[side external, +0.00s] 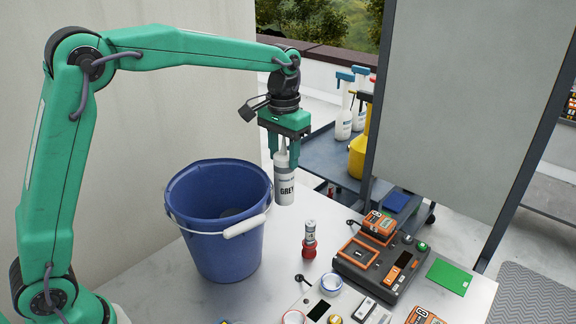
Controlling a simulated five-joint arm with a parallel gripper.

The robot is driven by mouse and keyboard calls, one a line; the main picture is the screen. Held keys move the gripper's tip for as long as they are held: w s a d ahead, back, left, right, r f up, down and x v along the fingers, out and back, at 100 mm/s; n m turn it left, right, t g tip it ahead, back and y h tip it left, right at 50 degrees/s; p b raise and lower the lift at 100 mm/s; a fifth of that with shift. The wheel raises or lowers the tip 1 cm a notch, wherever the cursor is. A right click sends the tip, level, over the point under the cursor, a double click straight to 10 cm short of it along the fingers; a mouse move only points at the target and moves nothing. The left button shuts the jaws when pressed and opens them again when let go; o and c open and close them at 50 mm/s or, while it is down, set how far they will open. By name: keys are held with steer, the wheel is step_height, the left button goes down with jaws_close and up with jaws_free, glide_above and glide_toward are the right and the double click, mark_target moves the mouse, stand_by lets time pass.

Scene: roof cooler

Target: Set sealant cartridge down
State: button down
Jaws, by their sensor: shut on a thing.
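The sealant cartridge (285,187) is a white and grey tube with a "GREY" label and a narrow nozzle at its top. My gripper (281,158) is shut on its upper part and holds it upright. The cartridge hangs above the grey work table (185,292), just right of the blue bucket's rim. Whether it touches the bucket cannot be told from this view.
The blue bucket (215,245) with a white handle grip stands at left. A red and grey canister (310,241), a charger with an orange battery (376,265), tape rolls (331,283) and a green card (449,276) crowd the right. A cart with spray bottles (344,115) stands behind.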

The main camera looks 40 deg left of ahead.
steer(key=a, duration=0.5)
steer(key=shift+d, duration=3.3)
steer(key=shift+w, duration=0.1)
steer(key=w+d+f+n, duration=0.1)
steer(key=w+d+f, duration=0.1)
steer(key=w, duration=0.5)
steer(key=shift+w+d+n, duration=0.15)
steer(key=shift+d+n, duration=0.15)
steer(key=shift+d, duration=0.2)
steer(key=shift+f, duration=0.1)
